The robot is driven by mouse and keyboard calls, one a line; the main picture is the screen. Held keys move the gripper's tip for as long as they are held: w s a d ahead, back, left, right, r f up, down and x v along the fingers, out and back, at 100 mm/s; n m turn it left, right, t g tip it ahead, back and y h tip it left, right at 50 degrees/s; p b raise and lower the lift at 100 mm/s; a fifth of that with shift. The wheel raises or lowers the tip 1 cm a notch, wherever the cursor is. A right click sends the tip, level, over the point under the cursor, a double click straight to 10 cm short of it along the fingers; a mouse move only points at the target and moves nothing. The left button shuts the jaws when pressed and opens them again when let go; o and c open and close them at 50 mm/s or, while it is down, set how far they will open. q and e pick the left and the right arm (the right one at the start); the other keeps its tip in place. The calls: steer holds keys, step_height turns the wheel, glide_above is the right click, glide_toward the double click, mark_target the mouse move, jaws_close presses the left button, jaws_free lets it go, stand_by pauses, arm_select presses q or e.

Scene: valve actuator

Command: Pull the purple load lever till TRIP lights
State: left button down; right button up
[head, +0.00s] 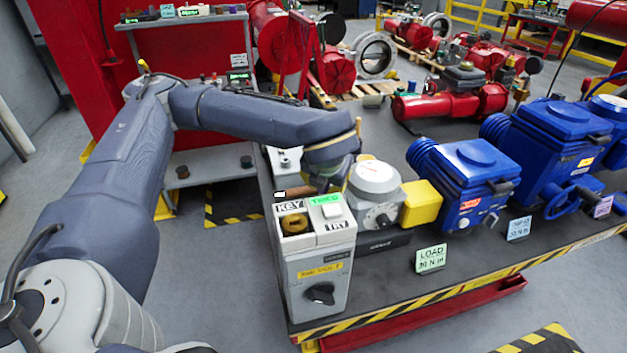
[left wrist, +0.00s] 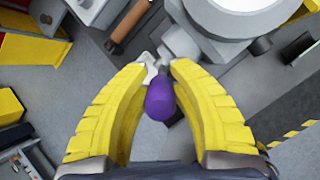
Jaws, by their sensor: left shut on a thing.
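The purple load lever (left wrist: 160,98) shows in the left wrist view as a purple knob between the two yellow fingers. My left gripper (left wrist: 162,70) is shut on it, with the fingertips beside the knob's far end. In the head view my left gripper (head: 335,172) is behind the grey control box (head: 318,262), beside the round-topped grey unit (head: 374,178); the lever is hidden there. The box has KEY and TRY labels and a green label on top. My right gripper is not in view.
A yellow block (head: 421,204) and blue actuators (head: 462,185) stand to the right on the dark bench (head: 390,275). A LOAD card (head: 431,258) stands near the front edge. A brown-handled tool (left wrist: 130,28) lies close to the fingers in the left wrist view.

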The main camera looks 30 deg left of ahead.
arm_select(q)
steer(key=shift+s+f, duration=0.1)
stand_by(0.5)
steer(key=c, duration=1.2)
jaws_free()
steer(key=shift+o, duration=0.2)
steer(key=shift+d, duration=0.1)
steer(key=v, duration=1.2)
steer(key=shift+d, duration=0.1)
